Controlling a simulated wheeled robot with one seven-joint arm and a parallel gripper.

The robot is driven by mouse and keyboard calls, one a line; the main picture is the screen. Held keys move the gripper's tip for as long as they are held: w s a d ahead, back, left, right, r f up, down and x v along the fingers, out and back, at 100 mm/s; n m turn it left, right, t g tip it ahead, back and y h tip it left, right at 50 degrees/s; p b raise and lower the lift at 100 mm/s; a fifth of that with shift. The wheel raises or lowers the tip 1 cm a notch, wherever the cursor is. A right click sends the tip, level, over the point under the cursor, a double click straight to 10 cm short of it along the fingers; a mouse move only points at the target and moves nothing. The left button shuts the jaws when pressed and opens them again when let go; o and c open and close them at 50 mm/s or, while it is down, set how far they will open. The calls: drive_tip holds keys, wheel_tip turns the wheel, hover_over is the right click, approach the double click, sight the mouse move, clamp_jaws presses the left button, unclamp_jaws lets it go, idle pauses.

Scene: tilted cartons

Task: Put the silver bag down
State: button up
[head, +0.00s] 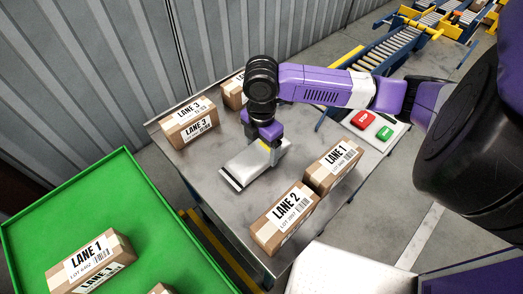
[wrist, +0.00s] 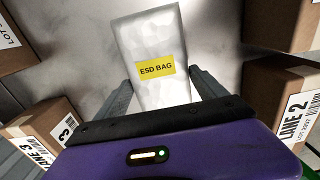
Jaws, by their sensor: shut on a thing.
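The silver bag (head: 250,163) is pale and flat with a dark-edged end, and it is at the middle of the metal table (head: 220,133). In the wrist view the silver bag (wrist: 152,38) carries a yellow "ESD BAG" label and stands between the two fingers. My gripper (head: 268,143) reaches down from above onto the bag in the head view. In the wrist view my gripper (wrist: 160,90) is shut on the bag, one finger along each side. Whether the bag touches the table or hangs just above it, I cannot tell.
Cartons marked LANE 3 (head: 189,122), LANE 2 (head: 286,218) and LANE 1 (head: 334,167) stand around the bag on the table. Another carton (head: 232,95) is partly hidden behind my arm. A green tray (head: 135,185) with cartons is at the lower left. Red and green buttons (head: 373,125) are at the right.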

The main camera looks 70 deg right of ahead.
drive_tip(key=shift+f, duration=0.9)
drive_tip(key=shift+f, duration=0.2)
drive_tip(key=o, duration=1.4)
